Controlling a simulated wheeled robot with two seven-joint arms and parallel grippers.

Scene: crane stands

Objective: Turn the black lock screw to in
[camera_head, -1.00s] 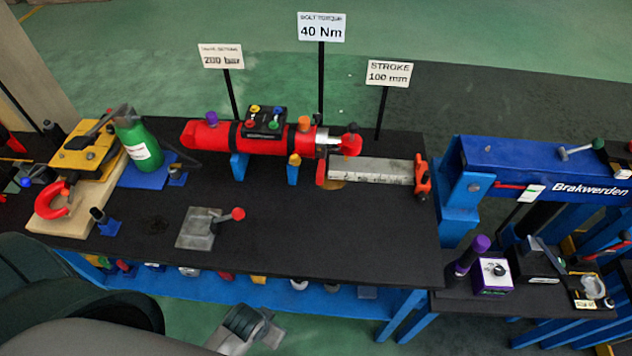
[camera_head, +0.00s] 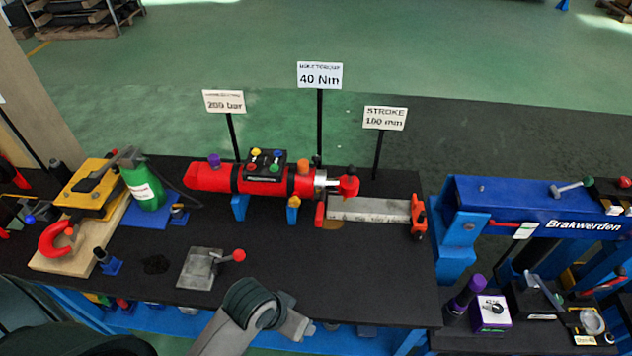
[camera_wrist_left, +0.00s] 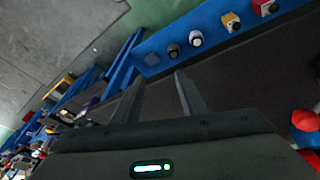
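A small black knob (camera_head: 316,161) stands on top of the red cylinder (camera_head: 212,176), near its silver right end. It may be the black lock screw, but it is too small to be sure or to tell how far in it sits. My left arm (camera_head: 255,304) reaches in over the front edge of the table, well below the cylinder. In the left wrist view my left gripper (camera_wrist_left: 158,88) has its two fingers apart with nothing between them. It is far from the knob. My right gripper is out of view.
Three signs on black posts stand behind the cylinder. A grey plate with a red-knobbed lever (camera_head: 202,268) lies in front. A blue beam (camera_head: 530,195) is at right. The black table (camera_head: 340,265) is clear at centre right.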

